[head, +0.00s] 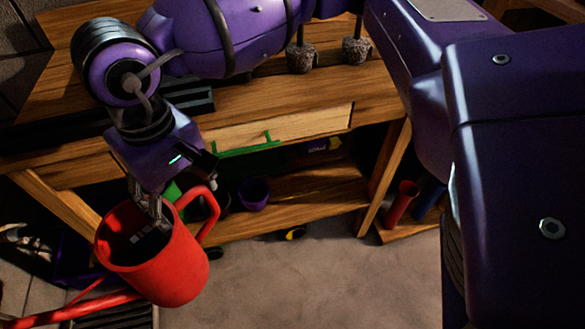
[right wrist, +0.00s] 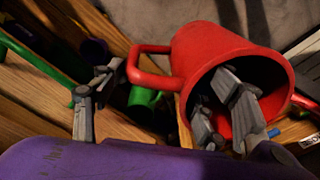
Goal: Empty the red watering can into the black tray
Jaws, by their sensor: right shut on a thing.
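The red watering can (head: 182,272) hangs in front of the wooden bench at the lower left of the head view. Its dark mouth faces up and left, its handle is at the upper right, and its spout runs to the lower left. My right gripper (head: 150,212) is shut on the can at the rim. In the right wrist view the can (right wrist: 205,50) shows gripper fingers inside its mouth and another finger outside, beyond the handle. A long black object, apparently the black tray (head: 195,103), lies on the bench top, partly hidden by my arm. My left gripper is out of view.
The wooden bench (head: 285,105) has a drawer with a green handle (head: 245,146). A purple pot (head: 253,193) sits on the lower shelf. Red and blue tubes (head: 401,204) stand at the right. The floor (head: 320,280) is mostly clear.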

